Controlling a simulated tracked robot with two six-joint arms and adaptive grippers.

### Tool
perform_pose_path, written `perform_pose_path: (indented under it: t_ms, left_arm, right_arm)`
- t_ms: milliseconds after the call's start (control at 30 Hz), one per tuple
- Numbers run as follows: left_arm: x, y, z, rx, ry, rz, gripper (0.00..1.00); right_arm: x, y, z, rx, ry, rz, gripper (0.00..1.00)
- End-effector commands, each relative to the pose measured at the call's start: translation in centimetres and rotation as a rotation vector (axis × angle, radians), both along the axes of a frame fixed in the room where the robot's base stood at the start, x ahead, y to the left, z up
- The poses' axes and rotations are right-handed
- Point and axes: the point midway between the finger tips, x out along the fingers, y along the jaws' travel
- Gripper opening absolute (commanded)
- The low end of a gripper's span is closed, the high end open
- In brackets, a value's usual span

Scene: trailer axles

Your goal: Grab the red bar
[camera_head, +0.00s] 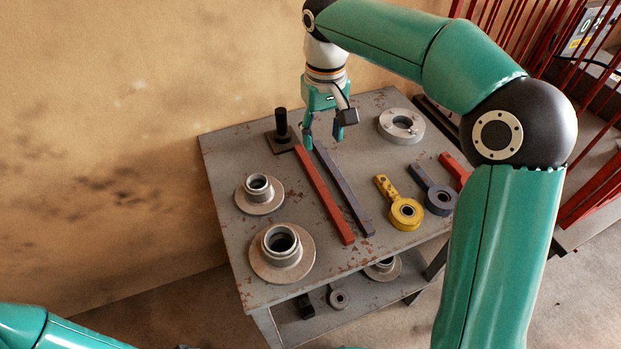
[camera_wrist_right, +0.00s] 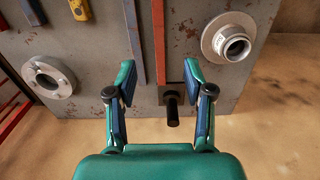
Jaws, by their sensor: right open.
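The red bar (camera_head: 323,195) lies flat on the worn grey table in the head view, slanting from the black post toward the front edge. A blue-grey bar (camera_head: 345,192) lies alongside it on the right, with a narrow gap. My right gripper (camera_head: 322,136) is open above the far ends of both bars, pointing down. In the right wrist view the red bar (camera_wrist_right: 158,38) runs up from between the open fingertips (camera_wrist_right: 160,72), and the blue-grey bar (camera_wrist_right: 134,38) is near the left finger. Nothing is in the jaws. My left gripper is out of view.
A black post on a square base (camera_head: 282,133) stands close to the red bar's far end. Flanged hubs (camera_head: 282,252) sit left, a round flange (camera_head: 401,125) and ring-ended yellow (camera_head: 404,212) and blue (camera_head: 438,199) parts right. A wall (camera_head: 130,120) borders the table's left side.

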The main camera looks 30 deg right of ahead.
Motion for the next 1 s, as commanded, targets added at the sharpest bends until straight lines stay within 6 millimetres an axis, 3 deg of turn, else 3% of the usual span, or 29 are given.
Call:
perform_pose_path:
  t_ms: [500, 833, 1000]
  left_arm:
    - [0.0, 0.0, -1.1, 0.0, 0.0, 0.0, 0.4]
    - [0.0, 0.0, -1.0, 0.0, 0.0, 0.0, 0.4]
    - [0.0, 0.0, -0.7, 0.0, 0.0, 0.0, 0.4]
  right_arm:
    - [0.6, 0.9, -9.8, -0.001, 0.005, 0.023, 0.52]
    - [0.6, 0.9, -12.2, 0.0, 0.004, 0.024, 0.52]
    - [0.6, 0.4, -14.6, 0.0, 0.006, 0.026, 0.52]
